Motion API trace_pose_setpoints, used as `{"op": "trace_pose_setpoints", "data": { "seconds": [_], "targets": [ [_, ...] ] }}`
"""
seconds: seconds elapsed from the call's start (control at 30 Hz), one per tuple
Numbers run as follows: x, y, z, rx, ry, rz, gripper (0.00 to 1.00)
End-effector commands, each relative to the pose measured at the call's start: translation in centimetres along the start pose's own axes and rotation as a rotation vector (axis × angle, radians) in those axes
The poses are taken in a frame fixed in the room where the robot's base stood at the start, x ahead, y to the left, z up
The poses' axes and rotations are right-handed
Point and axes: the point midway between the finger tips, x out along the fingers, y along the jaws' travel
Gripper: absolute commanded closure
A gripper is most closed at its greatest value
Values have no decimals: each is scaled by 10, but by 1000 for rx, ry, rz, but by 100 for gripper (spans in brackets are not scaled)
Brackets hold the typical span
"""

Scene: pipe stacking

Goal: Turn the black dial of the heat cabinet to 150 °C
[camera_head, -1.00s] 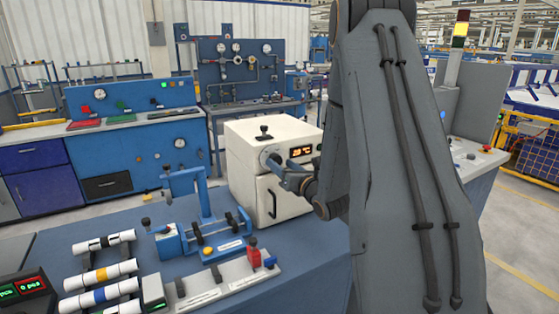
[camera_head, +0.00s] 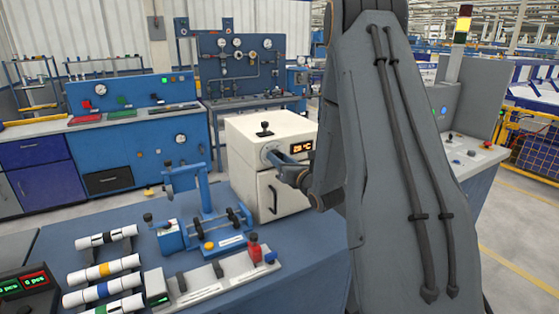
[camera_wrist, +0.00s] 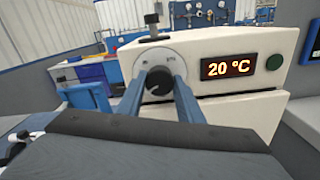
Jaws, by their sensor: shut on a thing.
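The white heat cabinet (camera_head: 252,140) stands on the blue bench, with a dark handle on its door. Its black dial (camera_wrist: 158,84) sits on a round pale plate on the front in the wrist view. The lit display (camera_wrist: 228,68) beside it reads 20 °C. My gripper (camera_wrist: 160,92) has its two blue fingers on either side of the dial, shut on it. In the head view my gripper (camera_head: 277,158) reaches the cabinet front from the right, and the dial is hidden there.
A black lever (camera_head: 265,128) stands on top of the cabinet. A green button (camera_wrist: 274,62) is right of the display. A blue fixture (camera_head: 205,215) and several banded white pipes (camera_head: 105,269) are on the bench to the left. A red-and-blue part stands at the front.

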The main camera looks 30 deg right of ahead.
Motion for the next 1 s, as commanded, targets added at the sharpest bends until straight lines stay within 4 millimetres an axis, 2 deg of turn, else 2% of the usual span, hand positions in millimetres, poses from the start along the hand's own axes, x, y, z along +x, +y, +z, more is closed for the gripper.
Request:
{"op": "trace_pose_setpoints", "data": {
  "seconds": [0.37,1.0],
  "targets": [
    [0,-1,-2,200,-1,0,89],
    [0,-2,-2,805,0,0,89]
  ]
}}
